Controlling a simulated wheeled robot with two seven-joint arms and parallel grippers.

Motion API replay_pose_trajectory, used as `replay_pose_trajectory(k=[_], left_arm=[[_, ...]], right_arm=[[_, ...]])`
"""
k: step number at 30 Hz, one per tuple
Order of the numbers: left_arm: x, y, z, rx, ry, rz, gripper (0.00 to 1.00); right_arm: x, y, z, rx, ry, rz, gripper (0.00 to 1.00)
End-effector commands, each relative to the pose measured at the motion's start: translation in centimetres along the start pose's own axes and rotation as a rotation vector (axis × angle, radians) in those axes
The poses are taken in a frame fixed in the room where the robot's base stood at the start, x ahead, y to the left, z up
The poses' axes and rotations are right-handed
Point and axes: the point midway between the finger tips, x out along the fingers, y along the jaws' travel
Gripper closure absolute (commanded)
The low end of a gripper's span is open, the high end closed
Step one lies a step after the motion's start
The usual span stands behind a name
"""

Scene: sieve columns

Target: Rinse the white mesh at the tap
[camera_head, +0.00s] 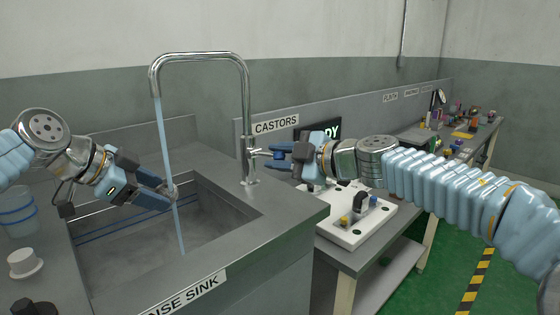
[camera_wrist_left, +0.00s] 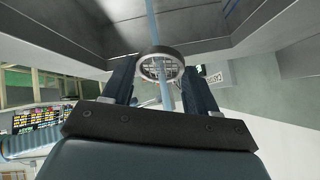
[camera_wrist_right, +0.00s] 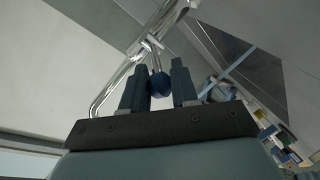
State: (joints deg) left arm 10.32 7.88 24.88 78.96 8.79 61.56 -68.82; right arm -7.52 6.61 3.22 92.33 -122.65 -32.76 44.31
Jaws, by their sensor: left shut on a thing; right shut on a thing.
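My left gripper (camera_head: 165,195) is shut on a small ring-framed mesh (camera_wrist_left: 160,67), holding it over the sink basin (camera_head: 120,262). The ring is grey metal and its mesh looks pale in the left wrist view. A stream of water (camera_head: 167,140) falls from the chrome tap (camera_head: 247,100) and meets the mesh, then continues below it. My right gripper (camera_head: 272,157) is shut on the tap's lever (camera_head: 257,152) at the right side of the tap; the lever's dark blue knob (camera_wrist_right: 159,84) sits between its fingers in the right wrist view.
A blue-banded clear container (camera_head: 18,215), a white cap-like piece (camera_head: 25,263) and a dark object (camera_head: 34,307) stand on the counter left of the basin. A white board (camera_head: 345,232) with fittings lies on the bench at right. A cluttered bench stands further back.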

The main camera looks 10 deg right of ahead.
Motion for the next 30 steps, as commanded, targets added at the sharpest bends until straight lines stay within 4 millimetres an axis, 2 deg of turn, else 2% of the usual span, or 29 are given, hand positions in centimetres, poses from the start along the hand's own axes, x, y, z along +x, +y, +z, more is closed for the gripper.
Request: replay_pose_trajectory(k=[10, 11, 15, 25, 30], left_arm=[[0.0, 0.0, 0.0, 0.0, 0.0, 0.0, 0.7], [0.0, 0.0, 0.0, 0.0, 0.0, 0.0, 0.7], [0.0, 0.0, 0.0, 0.0, 0.0, 0.0, 0.7], [0.0, 0.0, 0.0, 0.0, 0.0, 0.0, 0.7], [0.0, 0.0, 0.0, 0.0, 0.0, 0.0, 0.7]], right_arm=[[0.0, 0.2, -0.1, 0.002, -0.007, -0.004, 1.0], [0.0, 0.2, -0.1, 0.002, -0.007, -0.004, 0.7], [0.0, 0.2, -0.1, 0.002, -0.007, -0.004, 0.48], [-0.3, 0.2, 0.0, 0.002, -0.008, -0.003, 0.48], [-2.8, 0.3, 0.0, 0.002, -0.01, -0.001, 0.48]])
